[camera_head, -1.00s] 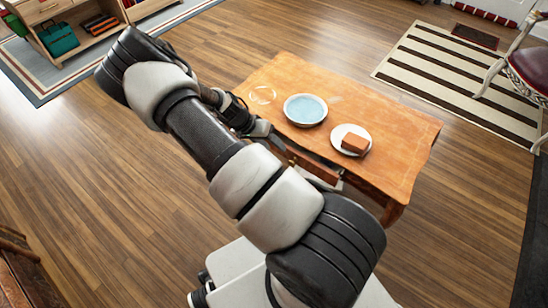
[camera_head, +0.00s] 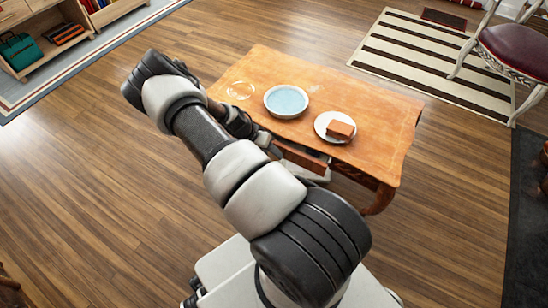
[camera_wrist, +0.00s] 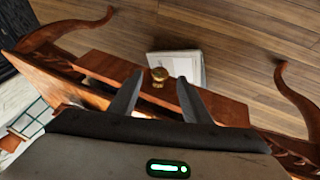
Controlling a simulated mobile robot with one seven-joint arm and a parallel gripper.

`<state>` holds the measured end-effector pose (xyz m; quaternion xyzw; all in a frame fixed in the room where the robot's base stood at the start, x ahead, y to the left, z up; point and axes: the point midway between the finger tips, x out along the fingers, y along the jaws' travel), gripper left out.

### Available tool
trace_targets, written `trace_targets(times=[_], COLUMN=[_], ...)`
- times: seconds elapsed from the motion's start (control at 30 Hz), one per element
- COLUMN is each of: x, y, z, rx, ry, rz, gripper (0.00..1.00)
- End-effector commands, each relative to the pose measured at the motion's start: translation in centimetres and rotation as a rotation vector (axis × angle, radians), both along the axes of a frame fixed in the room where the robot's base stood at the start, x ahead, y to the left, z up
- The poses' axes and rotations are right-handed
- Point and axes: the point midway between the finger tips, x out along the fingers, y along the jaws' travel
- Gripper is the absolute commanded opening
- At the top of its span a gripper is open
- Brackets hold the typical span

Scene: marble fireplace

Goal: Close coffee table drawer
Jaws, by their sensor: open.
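The wooden coffee table (camera_head: 345,100) stands ahead of my base. Its drawer (camera_head: 300,157) shows as a brown front jutting past the near edge, partly hidden by my arm. A dark gap shows between the drawer front and the table. I cannot tell whether the fingers touch the drawer. In the head view my arm mostly hides the gripper.
A chair (camera_head: 515,50) stands at the upper right. The wood floor left of the table is clear.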

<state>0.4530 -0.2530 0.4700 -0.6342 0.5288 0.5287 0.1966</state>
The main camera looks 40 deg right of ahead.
Motion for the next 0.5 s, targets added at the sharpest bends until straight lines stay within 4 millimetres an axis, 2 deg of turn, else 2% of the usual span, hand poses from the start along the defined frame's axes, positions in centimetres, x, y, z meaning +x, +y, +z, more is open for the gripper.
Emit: trace_targets(times=[0.03, 0.2, 0.5], x=[-0.2, -0.3, -0.4], y=[-0.4, -1.3, -1.6], z=[-1.0, -2.6, -3.1], rx=[0.000, 0.000, 0.001], ry=[0.001, 0.000, 0.000], rz=[-0.002, 0.000, 0.001], gripper=[0.44, 0.44, 0.44])
